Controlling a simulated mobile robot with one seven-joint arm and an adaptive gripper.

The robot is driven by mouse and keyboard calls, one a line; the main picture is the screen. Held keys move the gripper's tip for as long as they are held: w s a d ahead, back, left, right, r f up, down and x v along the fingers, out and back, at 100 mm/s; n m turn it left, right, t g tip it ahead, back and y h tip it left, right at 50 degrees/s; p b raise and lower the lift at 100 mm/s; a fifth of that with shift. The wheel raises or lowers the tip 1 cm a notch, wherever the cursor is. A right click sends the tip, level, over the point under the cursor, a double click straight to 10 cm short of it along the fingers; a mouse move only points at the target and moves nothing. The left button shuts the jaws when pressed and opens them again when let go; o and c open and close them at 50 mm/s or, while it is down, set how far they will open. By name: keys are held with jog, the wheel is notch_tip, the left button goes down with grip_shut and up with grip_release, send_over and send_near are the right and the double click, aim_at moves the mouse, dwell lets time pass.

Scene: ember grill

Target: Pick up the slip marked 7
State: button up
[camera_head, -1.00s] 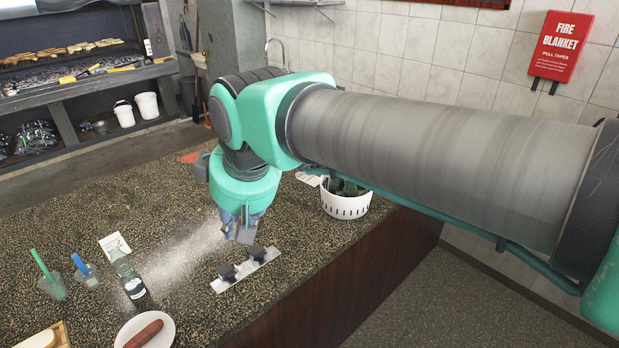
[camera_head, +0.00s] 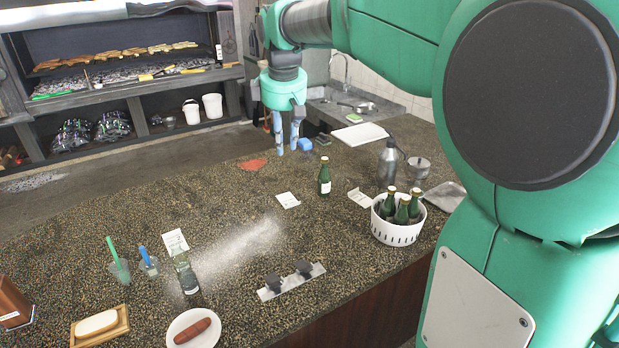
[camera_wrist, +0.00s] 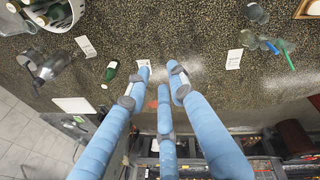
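Three white slips lie on the speckled counter; their marks are too small to read, so I cannot tell which bears a 7. One slip (camera_head: 174,241) leans or lies by a clear bottle at left, another (camera_head: 288,200) lies mid-counter, and a third (camera_head: 360,198) lies beside the bottle basket. In the wrist view they show as a right slip (camera_wrist: 234,59), a middle slip (camera_wrist: 145,66) and a left slip (camera_wrist: 86,46). My gripper (camera_head: 287,148) hangs over the counter's far edge, fingers down.
A green bottle (camera_head: 324,177) stands near the middle slip. A white basket (camera_head: 396,236) of bottles, a dark flask (camera_head: 388,163) and a metal tray (camera_head: 446,196) are at right. The counter's middle is mostly clear.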

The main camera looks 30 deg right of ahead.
jog(key=w+d+f+n+g+p, duration=0.1)
jog(key=w+d+f+n+p, duration=0.3)
jog(key=w+d, duration=0.75)
jog(key=w+d+f+n+g+p, duration=0.25)
jog(key=w+d+f, duration=0.25)
jog(key=w+d, duration=0.65)
jog(key=w+d+f+n+p, duration=0.2)
jog(key=d+f, duration=0.4)
jog(key=w+d+f+n+p, duration=0.1)
jog(key=w+d+f+p, duration=0.15)
jog(key=d+f, duration=0.3)
jog(key=s+d+f+n+g+p, duration=0.1)
jog(key=s+d+f, duration=0.1)
jog(key=f, duration=0.5)
jog(key=s+d+f+n+g+p, duration=0.1)
jog(key=s+d+f+p, duration=0.1)
jog(key=d+f, duration=0.3)
notch_tip(320, 180, down, 3)
jog(key=shift+s+d+r+n+y, duration=0.1)
jog(key=shift+s+d+n+y, duration=0.1)
jog(key=shift+s+n+y, duration=0.25)
jog(key=shift+x, duration=1.35)
